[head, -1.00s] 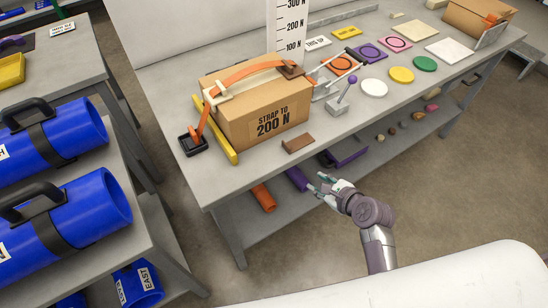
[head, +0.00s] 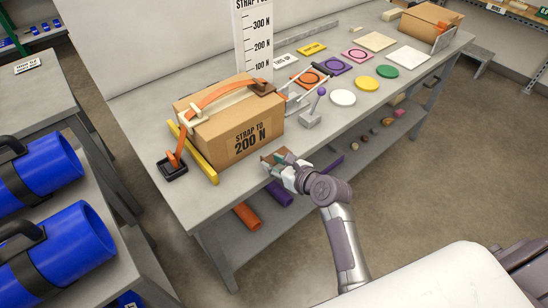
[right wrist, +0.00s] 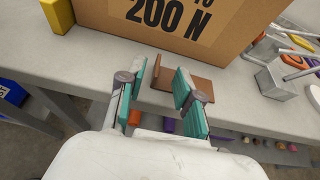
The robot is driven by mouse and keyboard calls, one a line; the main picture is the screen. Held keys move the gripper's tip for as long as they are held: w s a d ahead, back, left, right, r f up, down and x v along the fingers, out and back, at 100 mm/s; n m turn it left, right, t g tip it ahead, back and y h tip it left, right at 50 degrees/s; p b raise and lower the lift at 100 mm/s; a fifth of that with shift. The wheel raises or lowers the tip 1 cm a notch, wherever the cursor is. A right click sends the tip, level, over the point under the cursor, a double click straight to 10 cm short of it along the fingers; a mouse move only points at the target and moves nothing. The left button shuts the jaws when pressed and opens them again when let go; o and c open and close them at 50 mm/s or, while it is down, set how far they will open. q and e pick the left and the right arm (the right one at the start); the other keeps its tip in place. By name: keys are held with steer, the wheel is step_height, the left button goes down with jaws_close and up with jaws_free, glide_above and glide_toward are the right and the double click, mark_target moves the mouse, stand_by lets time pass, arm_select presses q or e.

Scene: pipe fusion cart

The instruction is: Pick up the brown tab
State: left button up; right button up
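The brown tab (right wrist: 196,82) lies on the grey table near its front edge, in front of the cardboard box (head: 235,122). It looks like a small L-shaped piece with a raised edge. In the head view my right gripper partly covers the tab (head: 270,155). My right gripper (head: 280,161) is at the table's front edge beside the tab. In the right wrist view the gripper (right wrist: 155,90) has its two teal-padded fingers apart, with the tab's left part showing between them and the right finger overlapping the tab. My left gripper is not in view.
A metal lever device (head: 311,118) with a purple knob stands right of the tab. Coloured discs and squares lie farther right. Tubes (head: 246,214) rest on the shelf below.

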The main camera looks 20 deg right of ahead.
mark_target(264, 159)
steer(key=x, duration=0.4)
steer(key=shift+w+a, duration=0.25)
steer(key=shift+w, duration=0.05)
jaws_close()
